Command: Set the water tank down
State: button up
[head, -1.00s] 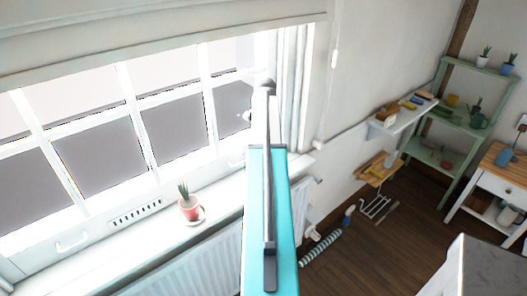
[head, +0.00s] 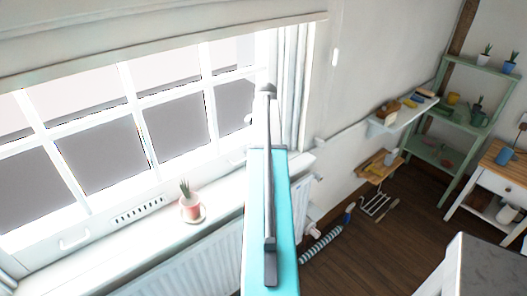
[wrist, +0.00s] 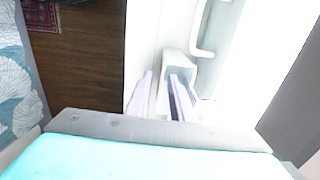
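I cannot pick out the water tank with certainty in either view. In the wrist view my gripper (wrist: 162,88) shows as pale, washed-out fingers above the grey and teal wrist edge. A small pale block (wrist: 179,64) shows by the right finger, and I cannot tell whether it is touched or held. A white bent handle (wrist: 207,38) is just above it, against a bright white surface. In the head view my teal arm stretches forward in front of the window and hides what lies beyond it, including my gripper.
A potted plant (head: 191,208) stands on the white windowsill (head: 112,240), with a radiator (head: 205,262) below. At right are a wall shelf (head: 402,117), a green rack (head: 437,152) and a small wooden-topped table (head: 505,158). A striped roll (head: 322,245) lies on the dark floor (head: 385,240).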

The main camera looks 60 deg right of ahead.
jog(key=shift+r, duration=0.2)
notch_tip(320, 180, up, 12)
jog(key=b, duration=0.3)
dwell(0.7)
jog(key=shift+s, duration=0.1)
dwell(0.7)
